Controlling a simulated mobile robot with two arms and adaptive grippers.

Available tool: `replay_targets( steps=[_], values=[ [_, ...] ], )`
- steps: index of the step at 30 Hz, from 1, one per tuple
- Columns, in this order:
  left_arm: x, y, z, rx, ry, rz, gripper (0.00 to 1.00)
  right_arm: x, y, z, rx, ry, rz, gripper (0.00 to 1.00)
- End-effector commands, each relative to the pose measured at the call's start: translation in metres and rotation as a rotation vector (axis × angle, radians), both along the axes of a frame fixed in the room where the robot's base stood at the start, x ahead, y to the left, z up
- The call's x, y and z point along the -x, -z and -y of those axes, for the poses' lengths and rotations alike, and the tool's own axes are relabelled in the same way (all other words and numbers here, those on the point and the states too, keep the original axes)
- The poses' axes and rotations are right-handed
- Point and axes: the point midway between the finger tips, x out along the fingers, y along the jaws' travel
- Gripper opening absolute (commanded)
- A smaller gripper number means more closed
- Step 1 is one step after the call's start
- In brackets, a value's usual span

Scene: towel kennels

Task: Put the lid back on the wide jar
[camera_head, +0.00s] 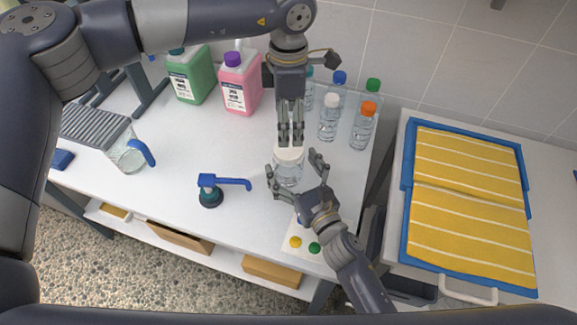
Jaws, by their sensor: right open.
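The wide jar (288,174) is clear and stands upright on the white table, near its right part. A white lid (289,154) shows at the jar's mouth; whether it is fully seated I cannot tell. My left gripper (291,144) points down from above, its fingertips close together at the lid's far edge. I cannot tell whether they grip the lid. My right gripper (295,175) is open, with its fingers spread on either side of the jar. Whether they touch the glass I cannot tell.
Several capped bottles (328,118) stand behind right. Green (188,78) and pink (240,82) jugs stand at the back. A clear jug (127,152) is at left. A blue tray (407,155) with yellow towels lies right.

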Motion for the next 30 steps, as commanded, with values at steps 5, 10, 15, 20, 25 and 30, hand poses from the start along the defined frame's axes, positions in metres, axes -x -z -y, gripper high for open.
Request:
replay_targets(
  steps=[5, 10, 15, 20, 25, 30],
  values=[
    [0.0, 0.0, 0.0, 0.0, 0.0, 0.0, 0.75, -0.019, 0.0, -0.009, 0.0, 0.001, 0.0, 0.86],
    [0.0, 0.0, 0.0, 0.0, 0.0, 0.0, 0.75, -0.025, 0.0, -0.012, 0.0, 0.001, -0.001, 0.86],
    [0.0, 0.0, 0.0, 0.0, 0.0, 0.0, 0.75, -0.026, 0.0, -0.012, 0.0, 0.001, -0.001, 0.86],
    [0.0, 0.0, 0.0, 0.0, 0.0, 0.0, 0.75, -0.026, 0.0, -0.012, 0.0, 0.001, -0.001, 0.72],
    [0.0, 0.0, 0.0, 0.0, 0.0, 0.0, 0.75, -0.025, 0.0, -0.012, 0.0, 0.001, -0.001, 0.34],
    [0.0, 0.0, 0.0, 0.0, -0.004, 0.0, 0.75, -0.025, 0.0, -0.012, 0.0, 0.001, -0.001, 0.0]
  ],
)
